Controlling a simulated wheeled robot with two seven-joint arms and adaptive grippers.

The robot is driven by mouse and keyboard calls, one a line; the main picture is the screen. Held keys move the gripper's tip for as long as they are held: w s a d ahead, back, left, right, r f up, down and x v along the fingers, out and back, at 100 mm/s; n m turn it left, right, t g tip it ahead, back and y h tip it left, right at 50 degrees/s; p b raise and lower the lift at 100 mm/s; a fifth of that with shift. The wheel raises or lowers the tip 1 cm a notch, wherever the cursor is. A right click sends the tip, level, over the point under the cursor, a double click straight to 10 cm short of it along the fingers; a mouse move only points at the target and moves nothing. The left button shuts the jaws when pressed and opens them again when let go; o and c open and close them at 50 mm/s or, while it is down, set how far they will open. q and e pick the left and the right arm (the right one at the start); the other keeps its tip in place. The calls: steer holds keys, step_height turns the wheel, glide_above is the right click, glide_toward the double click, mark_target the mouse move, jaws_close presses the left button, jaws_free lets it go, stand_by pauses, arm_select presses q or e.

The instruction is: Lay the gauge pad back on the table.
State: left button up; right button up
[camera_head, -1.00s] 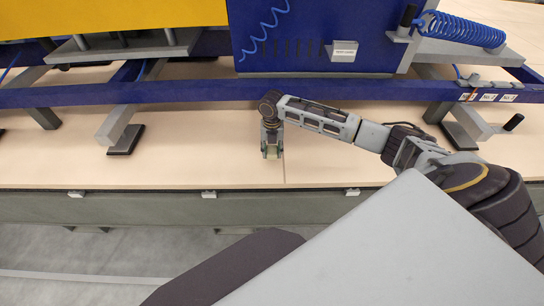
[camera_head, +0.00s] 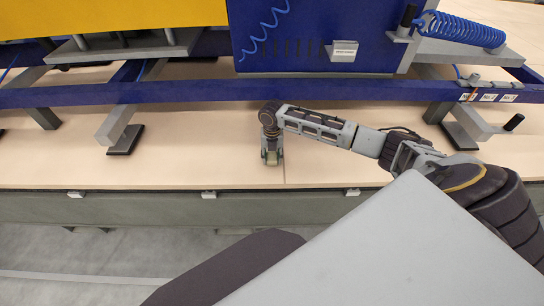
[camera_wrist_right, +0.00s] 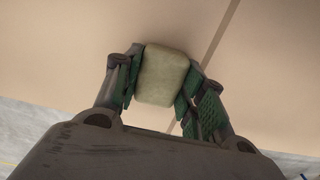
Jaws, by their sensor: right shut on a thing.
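The gauge pad is a small pale olive block with rounded edges; it shows in the right wrist view (camera_wrist_right: 164,76) between green-lined fingers. My right gripper (camera_wrist_right: 166,88) is shut on it. In the head view the right gripper (camera_head: 271,157) points down at the front part of the table (camera_head: 200,160), and the gauge pad (camera_head: 272,158) shows small between its fingertips. The pad is at or just above the tabletop; I cannot tell whether it touches. My left gripper is not in view.
A blue frame beam (camera_head: 200,93) runs across behind the gripper. A grey foot (camera_head: 125,139) stands on the table to the left, and another foot (camera_head: 459,136) to the right. The tabletop around the gripper is clear; a seam runs beside it.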

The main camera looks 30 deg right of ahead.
mark_target(272, 156)
steer(key=shift+f, duration=0.1)
steer(key=o, duration=0.9)
steer(key=shift+c, duration=0.2)
steer(key=shift+o, duration=0.2)
steer(key=shift+r, duration=3.2)
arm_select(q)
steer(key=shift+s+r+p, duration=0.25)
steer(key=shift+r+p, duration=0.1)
arm_select(e)
steer(key=shift+r, duration=2.9)
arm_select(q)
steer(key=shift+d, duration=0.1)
